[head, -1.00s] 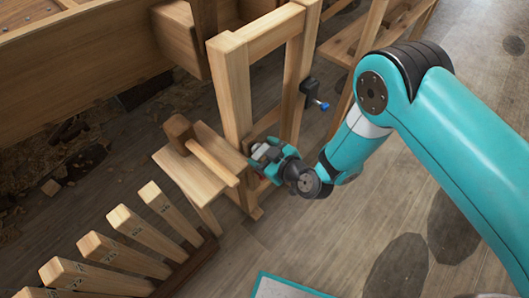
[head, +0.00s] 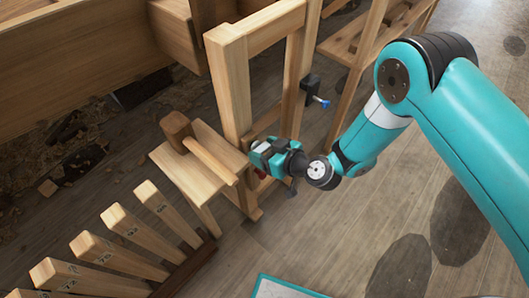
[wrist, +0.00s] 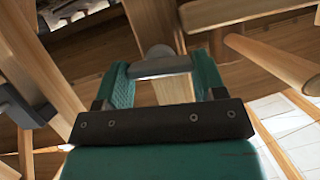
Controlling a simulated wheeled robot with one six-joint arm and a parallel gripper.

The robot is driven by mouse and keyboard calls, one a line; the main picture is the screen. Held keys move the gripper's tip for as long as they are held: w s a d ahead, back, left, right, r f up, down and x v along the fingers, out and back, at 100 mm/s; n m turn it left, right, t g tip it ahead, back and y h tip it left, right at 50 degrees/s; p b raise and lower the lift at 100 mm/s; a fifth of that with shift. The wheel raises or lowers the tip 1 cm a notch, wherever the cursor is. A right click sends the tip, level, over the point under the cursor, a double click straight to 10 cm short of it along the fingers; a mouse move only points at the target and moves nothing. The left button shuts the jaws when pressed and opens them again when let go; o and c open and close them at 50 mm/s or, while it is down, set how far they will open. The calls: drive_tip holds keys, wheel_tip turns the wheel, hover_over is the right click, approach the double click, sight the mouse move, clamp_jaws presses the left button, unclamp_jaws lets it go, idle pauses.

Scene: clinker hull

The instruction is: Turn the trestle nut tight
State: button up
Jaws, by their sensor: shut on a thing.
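The trestle (head: 232,95) is a light wooden frame with two uprights, in the middle of the head view. My gripper (head: 262,154) is at its lower part, beside the stool. In the wrist view, a grey metal piece, which I take to be the trestle nut (wrist: 160,66), spans the gap between my two teal fingers, with a rounded top behind it. My gripper is shut on it. In the head view the gripper hides the nut, and a small red bit shows under the jaws. I cannot tell how tight the nut is.
A small wooden stool (head: 192,178) with a mallet (head: 178,131) on it stands just left of my gripper. A rack of numbered wooden slats (head: 101,251) is at lower left. A black clamp with a blue handle (head: 320,101) sits on the right upright. The floor at right is open.

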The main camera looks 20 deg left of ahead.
drive_tip(key=m+g+b, duration=0.1)
drive_tip(key=m+y+b, duration=0.1)
drive_tip(key=m, duration=0.1)
drive_tip(key=shift+w+d+f+g+b, duration=0.1)
drive_tip(key=shift+w+f+g+b, duration=0.05)
drive_tip(key=shift+g+b, duration=0.25)
idle(0.3)
drive_tip(key=o, duration=0.6)
drive_tip(key=shift+o, duration=0.2)
drive_tip(key=v, duration=1.7)
drive_tip(key=shift+d+p, duration=0.25)
drive_tip(key=shift+p, duration=0.1)
drive_tip(key=shift+w, duration=0.15)
